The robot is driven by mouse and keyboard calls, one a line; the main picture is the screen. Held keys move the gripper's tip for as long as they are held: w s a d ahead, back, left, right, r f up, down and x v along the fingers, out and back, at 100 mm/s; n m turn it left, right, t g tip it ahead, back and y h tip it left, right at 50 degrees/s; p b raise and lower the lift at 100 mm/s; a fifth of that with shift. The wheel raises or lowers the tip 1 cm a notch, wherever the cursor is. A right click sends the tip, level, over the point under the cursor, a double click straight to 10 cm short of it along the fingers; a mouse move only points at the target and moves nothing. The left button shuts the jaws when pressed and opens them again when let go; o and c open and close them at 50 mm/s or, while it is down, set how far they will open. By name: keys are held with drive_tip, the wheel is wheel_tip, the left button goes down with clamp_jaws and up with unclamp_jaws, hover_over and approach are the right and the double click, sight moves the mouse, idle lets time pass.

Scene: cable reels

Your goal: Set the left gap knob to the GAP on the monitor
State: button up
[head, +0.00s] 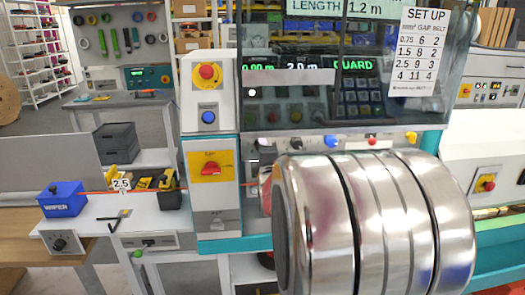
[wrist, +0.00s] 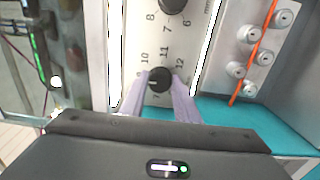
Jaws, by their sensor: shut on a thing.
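In the wrist view, a black round knob (wrist: 159,80) sits on a white panel with printed numbers; 10, 11 and 12 show around it. My gripper (wrist: 160,88) is shut on this knob, one pale purple finger on each side. A short pale mark shows on the knob; its exact reading is unclear. A second black knob (wrist: 172,4) is cut by the top edge, with 8, 7 and 6 below it. In the head view, a pale green screen (head: 330,8) reads LENGTH 1.2 m, its upper part cut off; no GAP line shows. My arm hides the gripper there.
A SET UP chart (head: 419,52) lists GAP and BELT by mm²; its 2.5 row reads 9 and 3. A tag (head: 121,184) reading 2.5 hangs by the orange cable. In the wrist view, several metal rollers (wrist: 263,57) with orange cable stand right of the panel.

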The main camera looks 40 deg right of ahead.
drive_tip(key=shift+w+a+f, duration=0.1)
drive_tip(key=shift+a+f, duration=0.1)
drive_tip(key=shift+f, duration=0.05)
drive_tip(key=o, duration=0.8)
drive_tip(key=shift+c, duration=0.2)
drive_tip(key=shift+o, duration=1.4)
drive_tip(key=shift+d+r, duration=0.1)
drive_tip(key=shift+r, duration=0.05)
